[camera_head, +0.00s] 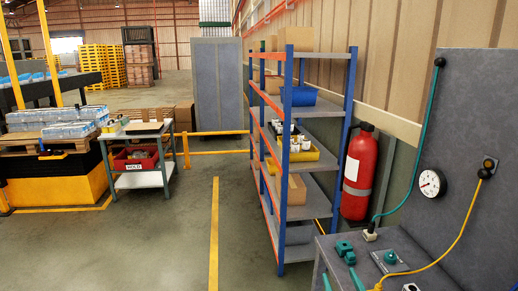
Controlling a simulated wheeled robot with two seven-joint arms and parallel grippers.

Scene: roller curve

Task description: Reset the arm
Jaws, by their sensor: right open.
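I see no arm or gripper of mine that I can make out in the head view. No object is seen held.
A grey bench (323,247) with teal fittings (345,248), a yellow cable and a gauge (431,183) stands close at the right. A blue-and-orange shelf rack (282,160) and a red extinguisher (357,172) are behind it. A cart (147,179) stands left; the floor between is clear.

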